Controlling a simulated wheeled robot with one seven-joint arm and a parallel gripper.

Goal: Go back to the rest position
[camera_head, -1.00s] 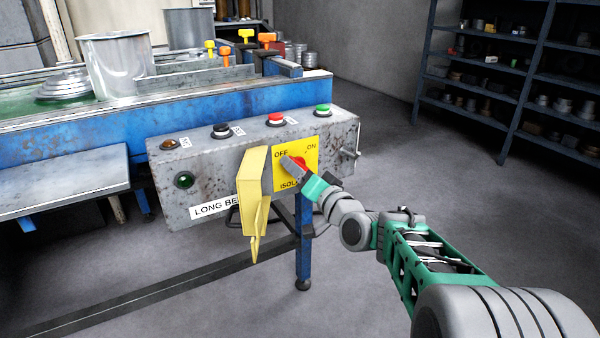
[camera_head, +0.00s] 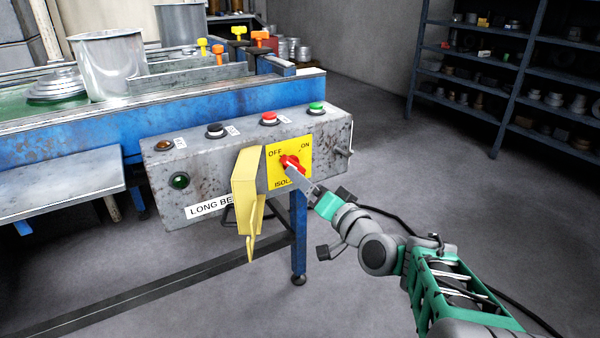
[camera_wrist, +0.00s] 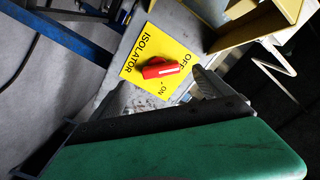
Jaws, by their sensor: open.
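My gripper (camera_head: 291,168) is in front of the yellow isolator plate (camera_head: 303,148), with its fingertips close to the red knob (camera_head: 288,160). In the wrist view the red knob (camera_wrist: 160,70) stands between two spread fingers, and I see grey panel and plate around it. The fingers look apart from the knob there. The knob's white-marked end points toward the word OFF. My gripper holds nothing. From the head view I cannot tell the exact gap between fingertips and knob.
The grey control box (camera_head: 165,205) carries buttons and a yellow hinged flap (camera_head: 247,190) just left of the plate. A blue bench (camera_head: 100,135) with a metal bucket (camera_head: 108,65) stands behind. Shelves (camera_head: 510,70) stand at back right. Open floor lies right of the box.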

